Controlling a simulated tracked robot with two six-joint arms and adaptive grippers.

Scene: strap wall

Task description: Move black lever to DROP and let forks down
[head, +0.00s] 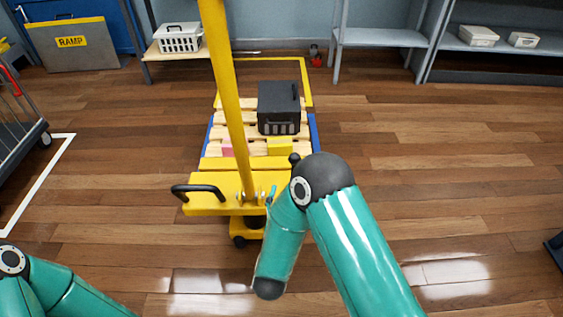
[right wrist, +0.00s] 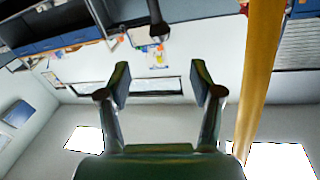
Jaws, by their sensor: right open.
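A yellow pallet truck stands in the head view, with a tall yellow pole (head: 228,90) and a black loop handle (head: 197,191) on its left. A black knob (head: 295,158) shows beside my right arm; I cannot tell whether it belongs to the lever. In the right wrist view a black rod with a rounded end (right wrist: 157,26) lies beyond the fingertips of my right gripper (right wrist: 160,80), which is open and empty. The pole is to its right. My right arm hides part of the truck. No DROP mark is readable. My left gripper is out of view.
A wooden pallet (head: 232,132) with a black crate (head: 279,108) sits beyond the truck's yellow front plate. Grey shelves (head: 380,38) and a RAMP board (head: 72,43) line the back. A cart (head: 18,115) stands at left. The wooden floor at right is mostly clear.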

